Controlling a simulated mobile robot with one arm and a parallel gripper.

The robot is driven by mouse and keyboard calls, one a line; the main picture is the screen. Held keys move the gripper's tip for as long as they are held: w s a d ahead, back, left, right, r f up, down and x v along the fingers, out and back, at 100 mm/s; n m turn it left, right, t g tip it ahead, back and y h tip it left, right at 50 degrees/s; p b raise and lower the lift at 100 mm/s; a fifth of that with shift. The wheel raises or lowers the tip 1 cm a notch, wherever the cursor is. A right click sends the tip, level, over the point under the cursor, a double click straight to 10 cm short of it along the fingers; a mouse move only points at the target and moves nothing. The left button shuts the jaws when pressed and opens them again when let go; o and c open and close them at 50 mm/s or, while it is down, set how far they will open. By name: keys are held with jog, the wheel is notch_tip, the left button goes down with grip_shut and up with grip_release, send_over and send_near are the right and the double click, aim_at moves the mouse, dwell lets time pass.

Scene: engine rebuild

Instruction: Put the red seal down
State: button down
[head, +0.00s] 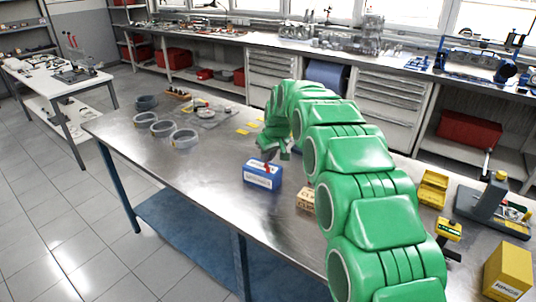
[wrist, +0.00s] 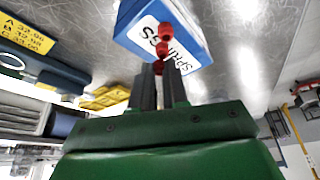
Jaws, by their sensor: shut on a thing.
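The small red seal (wrist: 163,48) is held at the tips of my gripper (wrist: 160,82), between its two dark fingers. In the head view my gripper (head: 269,157) is above a blue and white box (head: 262,176) on the steel workbench, and a bit of red shows at its tips. The same box, lettered "SPRINGS" (wrist: 135,32), is behind the seal in the wrist view. I cannot tell whether the seal touches the box. The fingers hide part of the seal.
The workbench (head: 205,160) has bare steel left of the box. Grey rings (head: 184,139) lie at its far left, yellow labels (head: 243,131) behind the box. A tan box (head: 306,199) stands close right, partly behind my arm. Yellow bins (head: 433,189) are farther right.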

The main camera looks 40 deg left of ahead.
jog(key=shift+f, duration=0.15)
jog(key=c, duration=1.1)
grip_release()
jog(key=shift+r, duration=0.6)
jog(key=v, duration=1.1)
jog(key=shift+d+r, duration=0.2)
jog(key=shift+r, duration=0.15)
